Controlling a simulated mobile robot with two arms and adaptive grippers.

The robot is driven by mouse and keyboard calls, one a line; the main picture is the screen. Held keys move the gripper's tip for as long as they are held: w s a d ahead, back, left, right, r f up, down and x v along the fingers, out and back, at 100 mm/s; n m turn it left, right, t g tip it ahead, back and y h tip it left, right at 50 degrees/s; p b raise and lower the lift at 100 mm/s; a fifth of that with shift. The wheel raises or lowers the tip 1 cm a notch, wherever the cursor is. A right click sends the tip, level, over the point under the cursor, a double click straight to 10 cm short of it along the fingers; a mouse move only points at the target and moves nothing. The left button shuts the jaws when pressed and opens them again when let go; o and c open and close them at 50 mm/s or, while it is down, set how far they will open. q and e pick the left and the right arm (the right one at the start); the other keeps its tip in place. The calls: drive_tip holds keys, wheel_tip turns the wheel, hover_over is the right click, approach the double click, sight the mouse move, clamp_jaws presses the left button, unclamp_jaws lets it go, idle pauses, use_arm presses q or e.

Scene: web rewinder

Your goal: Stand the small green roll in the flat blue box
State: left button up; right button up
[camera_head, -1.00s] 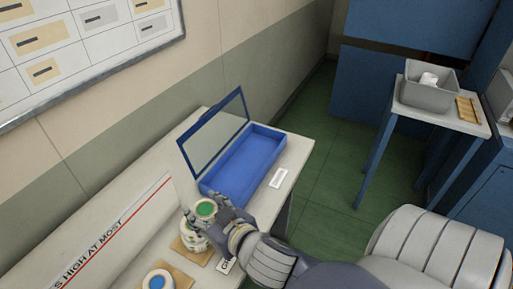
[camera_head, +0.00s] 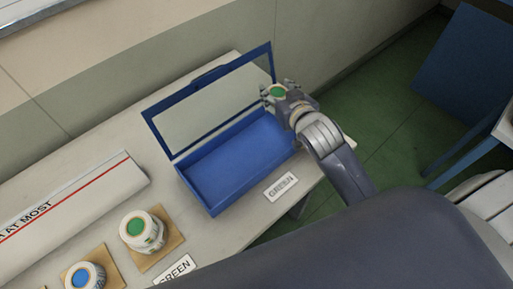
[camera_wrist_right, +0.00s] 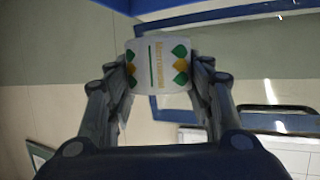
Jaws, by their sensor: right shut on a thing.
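The small green roll (camera_head: 277,91), white with a green core end and leaf print, is held upright in my right gripper (camera_head: 281,96). The wrist view shows the roll (camera_wrist_right: 160,65) pinched between both fingers. The flat blue box (camera_head: 212,203) lies on the table with its clear-paned lid (camera_head: 205,105) raised at the back. Its inside looks empty. In the head view the roll shows at the box's far right end, by the lid's right edge; its exact height above the box is unclear. My left gripper is not in view.
A green-cored roll stack (camera_head: 145,231) and a blue-cored roll (camera_head: 84,275) stand on tan pads at the table's front left. A GREEN label (camera_head: 282,184) lies beside the box. A white board with a red line (camera_head: 70,212) stands at left, the wall behind.

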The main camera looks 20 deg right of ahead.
hover_over(275, 124)
wheel_tip(275, 124, down, 4)
drive_tip(key=shift+s+f, duration=0.1)
drive_tip(key=shift+f, duration=0.1)
drive_tip(key=shift+a+f, duration=0.1)
drive_tip(key=shift+f, duration=0.6)
wheel_tip(275, 124, down, 3)
drive_tip(key=shift+f, duration=0.5)
drive_tip(key=o, duration=0.8)
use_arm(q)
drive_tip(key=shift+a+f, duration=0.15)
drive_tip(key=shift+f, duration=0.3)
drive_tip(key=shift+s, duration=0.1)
use_arm(e)
drive_tip(key=shift+r, duration=0.15)
